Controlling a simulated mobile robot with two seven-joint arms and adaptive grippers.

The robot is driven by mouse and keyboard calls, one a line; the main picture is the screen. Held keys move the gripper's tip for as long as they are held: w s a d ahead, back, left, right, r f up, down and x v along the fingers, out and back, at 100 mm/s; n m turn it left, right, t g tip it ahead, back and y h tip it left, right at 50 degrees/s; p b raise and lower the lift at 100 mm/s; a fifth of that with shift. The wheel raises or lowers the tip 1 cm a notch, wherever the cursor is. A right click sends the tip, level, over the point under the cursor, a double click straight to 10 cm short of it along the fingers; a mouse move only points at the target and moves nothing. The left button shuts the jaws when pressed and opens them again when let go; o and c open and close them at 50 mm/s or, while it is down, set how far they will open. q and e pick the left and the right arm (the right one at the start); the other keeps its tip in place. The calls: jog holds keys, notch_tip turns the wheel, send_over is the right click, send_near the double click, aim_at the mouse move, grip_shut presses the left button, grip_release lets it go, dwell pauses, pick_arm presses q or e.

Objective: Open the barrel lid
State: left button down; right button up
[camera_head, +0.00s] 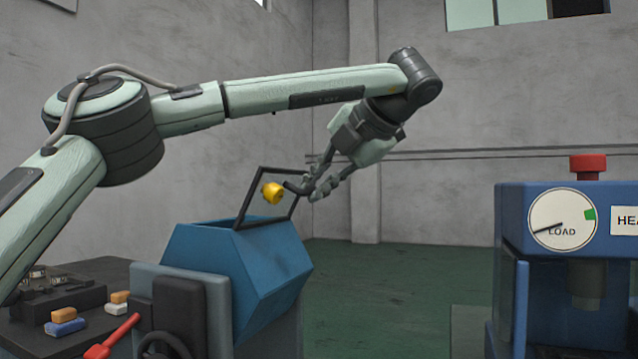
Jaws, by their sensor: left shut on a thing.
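The blue faceted barrel (225,265) stands left of centre. Its lid (248,199), a dark frame with a see-through middle, is tilted up from the barrel's top and stands steeply raised. A yellow round knob (273,193) sits on the lid, and a dark handle (297,187) sticks out to its right. My left gripper (314,188) reaches down from the upper right and is shut on the dark handle. The inside of the barrel is mostly hidden. My right gripper is not in view.
A blue machine (510,215) with a load dial (562,220) and a red cap (588,166) stands at the right. At the lower left, a dark bench (100,268) holds small orange, white and blue blocks, near a red lever (112,338). Green floor lies open between the machines.

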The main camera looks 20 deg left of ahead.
pick_arm(q)
jog(key=shift+s+f, duration=0.1)
jog(key=shift+f, duration=0.5)
jog(key=c, duration=1.6)
grip_release()
jog(key=shift+a, duration=0.15)
jog(key=v, duration=1.2)
jog(key=shift+r, duration=0.2)
